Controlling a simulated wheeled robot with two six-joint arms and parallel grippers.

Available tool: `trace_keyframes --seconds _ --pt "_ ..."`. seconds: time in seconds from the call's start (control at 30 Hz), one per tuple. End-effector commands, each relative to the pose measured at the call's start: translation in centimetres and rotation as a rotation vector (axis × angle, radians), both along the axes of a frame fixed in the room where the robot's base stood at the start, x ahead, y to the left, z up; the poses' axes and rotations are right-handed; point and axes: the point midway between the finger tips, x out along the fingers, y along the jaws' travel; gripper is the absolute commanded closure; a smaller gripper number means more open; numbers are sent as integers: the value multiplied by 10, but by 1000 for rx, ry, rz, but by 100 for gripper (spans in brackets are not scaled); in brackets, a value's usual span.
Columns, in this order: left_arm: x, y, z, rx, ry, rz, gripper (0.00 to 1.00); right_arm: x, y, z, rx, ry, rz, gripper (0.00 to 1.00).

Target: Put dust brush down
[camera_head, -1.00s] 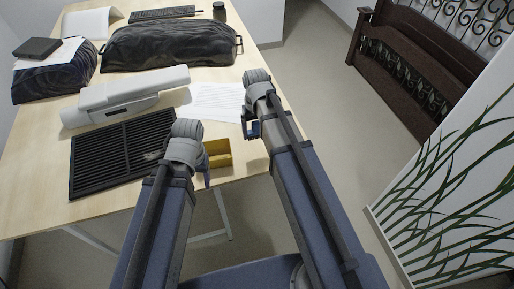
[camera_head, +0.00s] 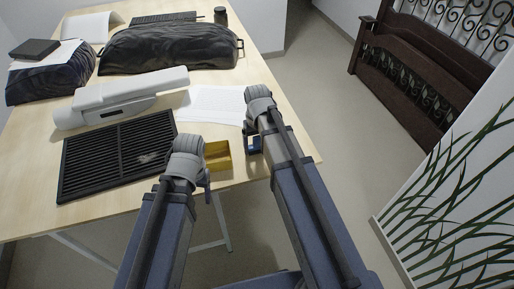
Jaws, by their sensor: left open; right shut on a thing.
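My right gripper (camera_head: 253,142) is at the table's right front part, just right of a small yellow open box (camera_head: 218,158). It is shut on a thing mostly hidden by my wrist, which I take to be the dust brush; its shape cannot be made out. My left gripper (camera_head: 206,184) is open at the table's front edge, just left of and nearer than the yellow box. Its fingers are largely hidden by the wrist. A black slatted vent panel (camera_head: 105,160) lies on the table left of it, with a greyish patch near its right side.
A white long device (camera_head: 120,97), a paper sheet (camera_head: 215,104) and a dark covered bundle (camera_head: 170,46) lie on the wooden table (camera_head: 25,185) beyond my grippers. A keyboard and dark cup stand at the back. Bare tabletop shows at front left.

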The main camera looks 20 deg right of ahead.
Motion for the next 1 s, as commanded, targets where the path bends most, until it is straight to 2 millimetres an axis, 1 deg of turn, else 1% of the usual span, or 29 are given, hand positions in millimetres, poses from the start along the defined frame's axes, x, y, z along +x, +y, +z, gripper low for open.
trace_keyframes --seconds 0.17,0.2,0.37,0.63,0.77,0.87,1.0 --pt "0 0 -4 0 0 0 32 0 0 -4 0 0 0 63" --pt "0 0 -4 0 0 0 32 0 0 -4 0 0 0 17" --pt "0 0 -3 0 0 0 32 0 0 -3 0 0 0 0" --pt "0 0 -2 0 0 0 32 0 0 -2 0 0 0 0" --pt "0 0 3 0 0 0 32 0 0 3 0 0 0 0" --pt "0 0 10 0 0 0 32 0 0 10 0 0 0 0" --pt "0 0 25 0 0 0 32 0 0 25 0 0 0 0"
